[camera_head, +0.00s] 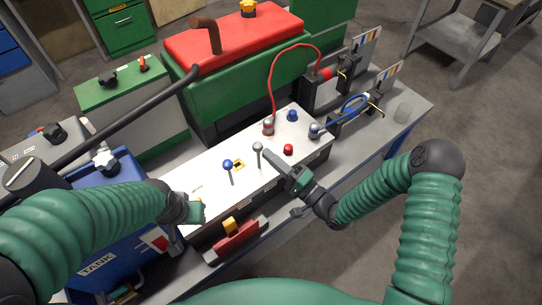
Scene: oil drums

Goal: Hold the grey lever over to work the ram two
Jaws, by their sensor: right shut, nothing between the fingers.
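The grey lever (258,147) stands on the white top of the control box (205,180), its ball knob up. My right gripper (271,158) is shut and empty, its tips close to the right side of the grey lever; I cannot tell whether they touch. A blue-knobbed lever (228,164) stands left of the grey one. Two rams sit at the right of the bench: one with a red hose (273,75), one with a blue hose (352,104). My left gripper (197,210) is at the box's left end, its fingers not clear.
A red button (288,149) and a blue knob (292,115) are on the box near my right gripper. A green machine with a red top (235,35) stands behind. A blue tank (100,215) is at left.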

